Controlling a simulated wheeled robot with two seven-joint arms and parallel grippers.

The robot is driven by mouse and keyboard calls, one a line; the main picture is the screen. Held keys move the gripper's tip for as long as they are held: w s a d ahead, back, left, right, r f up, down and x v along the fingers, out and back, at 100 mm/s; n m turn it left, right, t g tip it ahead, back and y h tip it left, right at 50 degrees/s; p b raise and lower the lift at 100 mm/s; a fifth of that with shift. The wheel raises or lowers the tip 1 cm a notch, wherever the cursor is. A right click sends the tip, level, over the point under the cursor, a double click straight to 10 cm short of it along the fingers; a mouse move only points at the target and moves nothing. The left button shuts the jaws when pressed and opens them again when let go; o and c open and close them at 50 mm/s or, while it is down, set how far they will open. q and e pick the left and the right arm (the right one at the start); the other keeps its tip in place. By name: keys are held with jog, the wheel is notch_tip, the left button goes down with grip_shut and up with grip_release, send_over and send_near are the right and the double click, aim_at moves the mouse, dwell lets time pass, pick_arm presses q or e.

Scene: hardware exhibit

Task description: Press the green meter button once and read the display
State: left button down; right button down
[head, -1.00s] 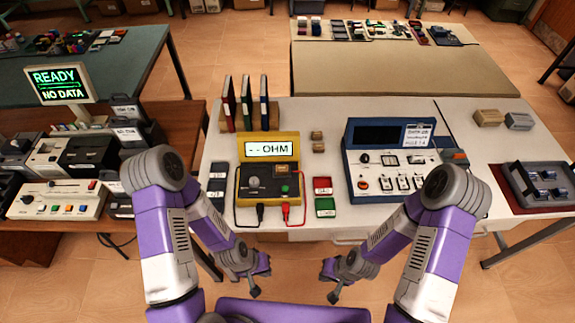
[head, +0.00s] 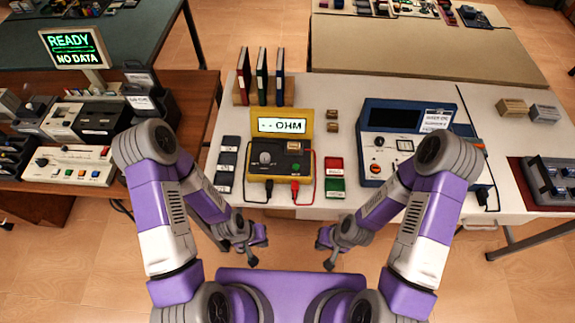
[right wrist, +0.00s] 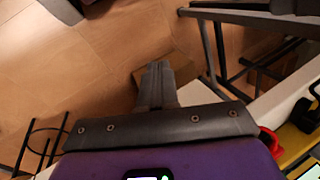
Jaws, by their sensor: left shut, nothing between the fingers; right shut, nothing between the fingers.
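The yellow and black meter (head: 276,177) stands on the white table, with a raised yellow display (head: 282,125) reading "-- OHM". A grey dial sits on its face, and a small green button (head: 295,167) is to the right of the dial. A black and a red lead plug into its front. My left gripper (head: 255,252) is shut and empty, in front of the table edge and short of the meter. My right gripper (head: 325,256) is shut and empty, also short of the table. Its fingers (right wrist: 157,88) show over the floor in the right wrist view.
A blue instrument (head: 390,117) stands farther right, partly behind my right arm. Dark blocks (head: 226,162) lie to the left. Binders (head: 262,76) stand behind. A monitor (head: 75,46) reads "READY NO DATA".

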jog(key=shift+d, duration=0.15)
jog(key=w+r+m+p, duration=0.1)
jog(key=w+r, duration=0.1)
jog(key=w, duration=0.1)
jog(key=w+a+r+m+t+p, duration=0.1)
jog(key=w+r+m, duration=0.1)
jog(key=w+r, duration=0.1)
jog(key=w+a+r+m+t+p, duration=0.1)
jog(key=w+r+m+p, duration=0.1)
jog(key=w+r, duration=0.1)
jog(key=shift+w+r, duration=0.1)
jog(key=shift+r, duration=0.05)
notch_tip(320, 180, up, 15)
jog(key=m+t+y, duration=0.2)
jog(key=m+t, duration=0.2)
jog(key=m, duration=0.7)
send_over(298, 169)
jog(key=shift+a, duration=0.1)
notch_tip(298, 169, down, 8)
jog(key=b, duration=0.6)
jog(key=shift+f+b, duration=0.4)
jog(key=shift+b, duration=0.05)
jog(key=shift+f, duration=0.15)
